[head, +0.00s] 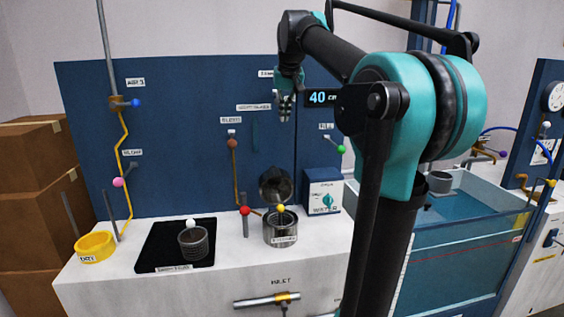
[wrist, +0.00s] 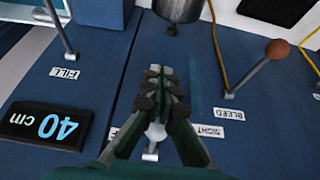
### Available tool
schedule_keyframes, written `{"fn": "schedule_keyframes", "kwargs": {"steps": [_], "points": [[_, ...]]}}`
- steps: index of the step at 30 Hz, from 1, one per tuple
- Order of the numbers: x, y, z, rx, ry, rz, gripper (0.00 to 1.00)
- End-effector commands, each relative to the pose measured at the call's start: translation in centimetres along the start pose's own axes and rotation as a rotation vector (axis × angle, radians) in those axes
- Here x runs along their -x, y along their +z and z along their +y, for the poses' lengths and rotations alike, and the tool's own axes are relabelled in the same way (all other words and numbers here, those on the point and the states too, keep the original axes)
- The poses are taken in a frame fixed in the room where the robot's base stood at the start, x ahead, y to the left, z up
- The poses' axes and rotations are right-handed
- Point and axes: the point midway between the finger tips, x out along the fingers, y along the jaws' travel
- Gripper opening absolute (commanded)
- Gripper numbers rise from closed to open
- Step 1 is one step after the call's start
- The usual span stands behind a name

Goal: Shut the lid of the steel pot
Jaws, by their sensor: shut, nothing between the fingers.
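The steel pot (head: 281,230) stands on the white counter, with a label on its front and a small yellow knob (head: 281,208) at its rim. Its dark round lid (head: 275,184) stands raised, tilted up at the back of the pot. My gripper (head: 286,108) is high above the pot and lid, in front of the blue panel, apart from both. In the wrist view my gripper (wrist: 158,75) has its fingers together with nothing between them. A grey metal cylinder (wrist: 180,8) at the top edge there seems to be part of the pot or lid, mostly cut off.
A red-knobbed lever (head: 244,211) stands just left of the pot. A mesh basket (head: 193,242) sits on a black mat further left, near a yellow ring (head: 95,246). A water tank (head: 455,240) stands at the right.

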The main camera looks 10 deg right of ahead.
Motion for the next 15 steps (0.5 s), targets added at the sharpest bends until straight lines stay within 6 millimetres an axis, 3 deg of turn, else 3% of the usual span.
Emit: {"fn": "schedule_keyframes", "kwargs": {"steps": [5,15], "points": [[-0.3,-0.3,0.0,0.039,0.002,0.013,0.0],[-6.2,-0.4,0.0,0.036,0.002,0.011,0.0]]}}
